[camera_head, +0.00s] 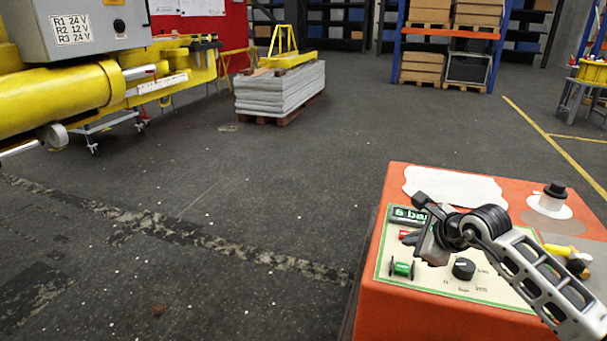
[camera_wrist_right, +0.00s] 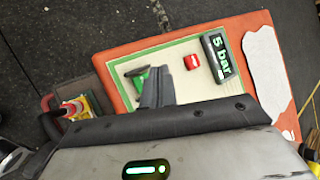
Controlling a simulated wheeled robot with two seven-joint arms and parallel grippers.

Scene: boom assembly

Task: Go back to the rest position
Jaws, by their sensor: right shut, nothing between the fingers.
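My right gripper (camera_head: 426,226) comes in from the lower right in the head view and hangs over the control panel (camera_head: 450,292) on the orange box (camera_head: 378,320). In the right wrist view its fingers (camera_wrist_right: 156,88) are together and empty, near a green knob (camera_wrist_right: 140,78). A red button (camera_wrist_right: 191,62) and a display reading "5 bar" (camera_wrist_right: 222,55) lie beyond the fingertips. In the head view the gripper partly covers the red button and the display (camera_head: 408,214). I cannot tell whether the fingers touch the panel. My left gripper is not in view.
A black knob (camera_head: 463,268), a white paper (camera_head: 455,186), a black-capped white item (camera_head: 551,199) and a yellow-handled tool (camera_head: 565,252) are on the box. A yellow boom machine (camera_head: 60,100) stands left; a pallet of grey slabs (camera_head: 280,92) stands farther back. The middle floor is clear.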

